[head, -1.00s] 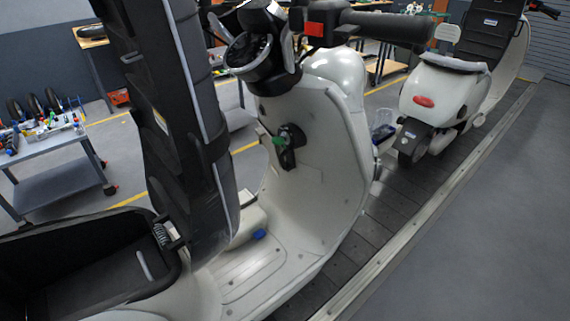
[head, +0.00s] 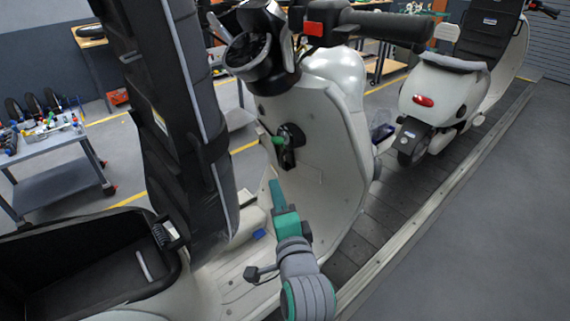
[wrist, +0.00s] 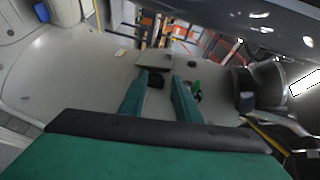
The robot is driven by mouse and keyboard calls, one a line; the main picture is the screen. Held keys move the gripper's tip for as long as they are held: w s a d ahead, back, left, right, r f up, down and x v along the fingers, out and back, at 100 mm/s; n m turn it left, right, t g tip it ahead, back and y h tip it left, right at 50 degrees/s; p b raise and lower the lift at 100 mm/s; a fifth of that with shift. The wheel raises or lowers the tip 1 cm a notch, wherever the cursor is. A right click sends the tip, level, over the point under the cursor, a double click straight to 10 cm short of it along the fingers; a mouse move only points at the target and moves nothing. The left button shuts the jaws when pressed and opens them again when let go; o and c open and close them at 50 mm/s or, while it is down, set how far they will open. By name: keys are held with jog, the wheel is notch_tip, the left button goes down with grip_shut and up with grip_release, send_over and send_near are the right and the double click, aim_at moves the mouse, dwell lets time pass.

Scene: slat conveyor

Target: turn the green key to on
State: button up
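The green key (head: 278,141) sits in a black ignition lock (head: 290,150) on the pale inner front panel of the near scooter (head: 318,150). In the wrist view a small green piece, which looks like the key (wrist: 197,88), shows just right of the right finger. A dark part (wrist: 156,82) shows between the fingers. My gripper (head: 272,184) is below the key in the head view, pointing up toward it and apart from it. In the wrist view my gripper (wrist: 159,76) has its two teal fingers spread with nothing held. The key's exact angle is too small to tell.
The raised black seat (head: 165,110) stands left of the lock, over an open storage bin (head: 90,260). The handlebar grip (head: 385,25) and round gauge (head: 248,50) are above. A second scooter (head: 445,90) stands behind on the slat conveyor (head: 385,215).

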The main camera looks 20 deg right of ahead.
aim_at(276, 144)
notch_tip(276, 144, up, 9)
jog(key=d+m, duration=0.2)
jog(key=w, duration=0.3)
jog(key=w+d, duration=0.1)
jog(key=w, duration=0.7)
jog(key=shift+d+f, duration=0.2)
jog(key=shift+f, duration=0.1)
grip_shut()
jog(key=shift+m, duration=0.3)
